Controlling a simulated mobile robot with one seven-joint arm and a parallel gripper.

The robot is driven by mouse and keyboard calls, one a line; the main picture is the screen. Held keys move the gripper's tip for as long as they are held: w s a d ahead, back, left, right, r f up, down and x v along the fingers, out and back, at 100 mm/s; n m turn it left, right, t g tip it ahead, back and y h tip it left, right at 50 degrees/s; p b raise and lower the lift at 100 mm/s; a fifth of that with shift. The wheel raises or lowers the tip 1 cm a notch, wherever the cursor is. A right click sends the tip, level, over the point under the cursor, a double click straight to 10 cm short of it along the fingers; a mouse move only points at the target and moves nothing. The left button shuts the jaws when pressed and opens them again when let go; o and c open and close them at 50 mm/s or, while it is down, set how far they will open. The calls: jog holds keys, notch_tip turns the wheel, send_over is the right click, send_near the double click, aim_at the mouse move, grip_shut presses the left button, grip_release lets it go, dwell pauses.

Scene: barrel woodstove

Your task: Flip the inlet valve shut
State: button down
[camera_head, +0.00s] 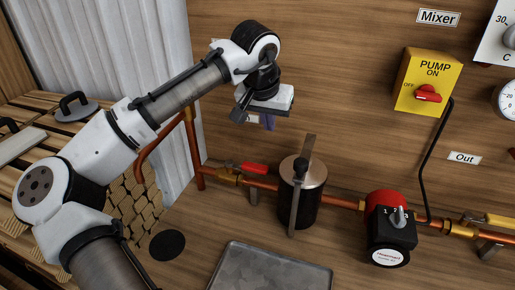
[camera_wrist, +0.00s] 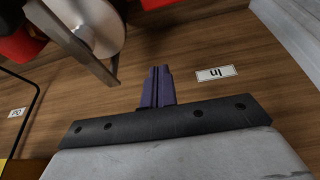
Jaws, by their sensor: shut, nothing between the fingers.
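The inlet valve has a red lever (camera_head: 254,168) on a brass body in the copper pipe, left of the steel-topped black canister. The lever lies roughly along the pipe. My gripper (camera_head: 268,124) is above the valve in front of the wooden wall, apart from it, with its purple fingers together and empty. In the wrist view the fingers (camera_wrist: 160,70) point toward the wall beside the "In" label (camera_wrist: 214,74). A red piece at the top edge of the wrist view (camera_wrist: 160,3) looks like the valve lever, mostly cut off.
A red and black circulation pump (camera_head: 388,225) and a yellow-handled valve (camera_head: 500,220) sit further right. A yellow pump switch box (camera_head: 428,82) is on the wall. A grey tray (camera_head: 272,272) lies below.

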aim_at(246, 166)
jog(key=shift+s+a+f+g, duration=0.1)
jog(key=shift+a+f+g, duration=0.25)
jog(key=shift+a, duration=0.15)
jog(key=shift+f, duration=0.1)
notch_tip(246, 166, down, 9)
jog(key=p, duration=0.2)
jog(key=shift+s, duration=0.3)
jog(key=shift+s+a+p, duration=0.1)
jog(key=shift+s+p, duration=0.05)
jog(key=shift+p, duration=0.15)
